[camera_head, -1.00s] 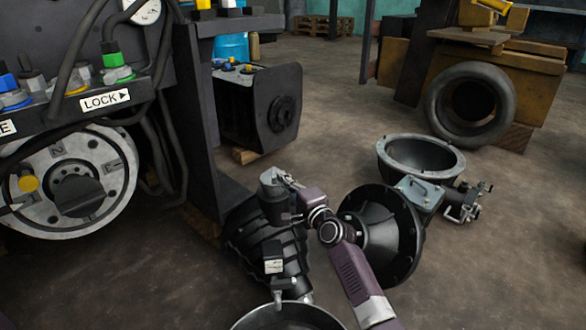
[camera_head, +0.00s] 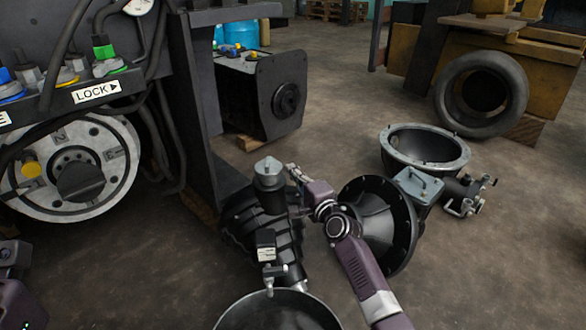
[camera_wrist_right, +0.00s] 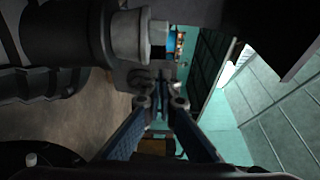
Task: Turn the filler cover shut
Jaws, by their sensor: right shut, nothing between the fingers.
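The grey filler cover (camera_head: 268,174) sits on top of the black ribbed housing (camera_head: 262,222) at the middle of the head view. In the right wrist view the grey cover (camera_wrist_right: 128,38) lies at upper left, on the end of a dark neck. My right gripper (camera_head: 291,170) is just right of the cover in the head view and looks apart from it. In the wrist view its fingertips (camera_wrist_right: 161,102) are together with nothing between them. Whether the cover is fully seated cannot be told. My left gripper does not show; only purple parts of my left arm are at the lower left edge.
A black flanged bell (camera_head: 385,222) and an open round housing (camera_head: 425,148) lie on the floor to the right. A dark machine panel with a LOCK label (camera_head: 95,92) stands at left. An open bowl-like ring (camera_head: 280,312) is in front.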

